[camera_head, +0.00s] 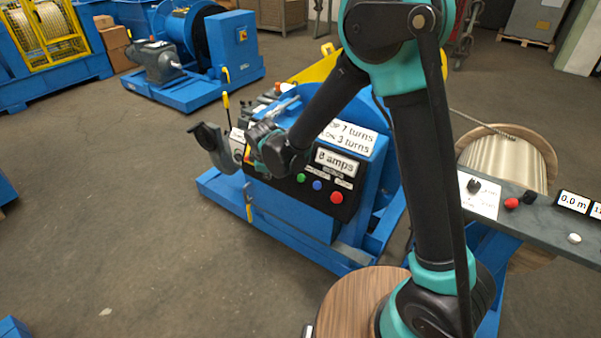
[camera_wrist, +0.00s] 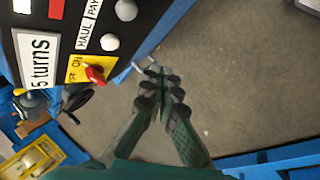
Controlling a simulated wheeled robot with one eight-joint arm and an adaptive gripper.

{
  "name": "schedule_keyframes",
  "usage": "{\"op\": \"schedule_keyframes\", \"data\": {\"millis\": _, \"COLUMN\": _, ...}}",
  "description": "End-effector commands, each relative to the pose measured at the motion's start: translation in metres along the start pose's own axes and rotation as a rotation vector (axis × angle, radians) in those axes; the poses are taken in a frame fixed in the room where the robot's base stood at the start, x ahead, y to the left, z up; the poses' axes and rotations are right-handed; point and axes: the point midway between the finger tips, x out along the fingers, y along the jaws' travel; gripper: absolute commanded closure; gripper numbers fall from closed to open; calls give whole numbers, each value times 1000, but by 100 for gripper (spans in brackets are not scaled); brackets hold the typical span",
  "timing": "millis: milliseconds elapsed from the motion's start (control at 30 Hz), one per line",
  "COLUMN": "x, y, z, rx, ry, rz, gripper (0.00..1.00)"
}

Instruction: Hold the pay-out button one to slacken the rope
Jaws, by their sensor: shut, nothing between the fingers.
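In the wrist view a black control panel (camera_wrist: 60,20) fills the upper left. Its white labels read "HAUL" and "PAY". A pale round button (camera_wrist: 126,10) sits beside the "PAY" label at the top edge, and another pale round button (camera_wrist: 109,42) sits beside "HAUL". My gripper (camera_wrist: 160,76) is shut and empty, with its fingertips over the floor to the right of the panel, apart from both buttons in the picture. In the head view my wrist is in front of the blue machine (camera_head: 370,155); I cannot make out my fingertips there.
A red switch (camera_wrist: 95,74) on a yellow plate sits near my fingers. The blue machine carries green (camera_head: 301,177), blue (camera_head: 317,185) and red (camera_head: 336,197) buttons. At right, a grey console (camera_head: 540,215) reads "0.0 m" before a rope drum (camera_head: 505,158). Open floor lies left.

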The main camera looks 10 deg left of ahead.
Motion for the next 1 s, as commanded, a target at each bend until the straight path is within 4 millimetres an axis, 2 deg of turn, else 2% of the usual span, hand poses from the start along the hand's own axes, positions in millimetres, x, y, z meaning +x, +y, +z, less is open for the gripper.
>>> {"op": "schedule_keyframes", "data": {"millis": 33, "x": 2, "y": -4, "z": -9, "rx": -22, "ry": 4, "rz": 1, "gripper": 100}}
{"op": "schedule_keyframes", "data": {"millis": 133, "x": 5, "y": -6, "z": -16, "rx": -44, "ry": 6, "rz": 3, "gripper": 100}}
{"op": "schedule_keyframes", "data": {"millis": 500, "x": 6, "y": -7, "z": -18, "rx": -49, "ry": 7, "rz": 4, "gripper": 100}}
{"op": "schedule_keyframes", "data": {"millis": 667, "x": 11, "y": -3, "z": -14, "rx": -48, "ry": 6, "rz": 4, "gripper": 100}}
{"op": "schedule_keyframes", "data": {"millis": 1000, "x": 40, "y": 20, "z": 6, "rx": -46, "ry": 5, "rz": 4, "gripper": 100}}
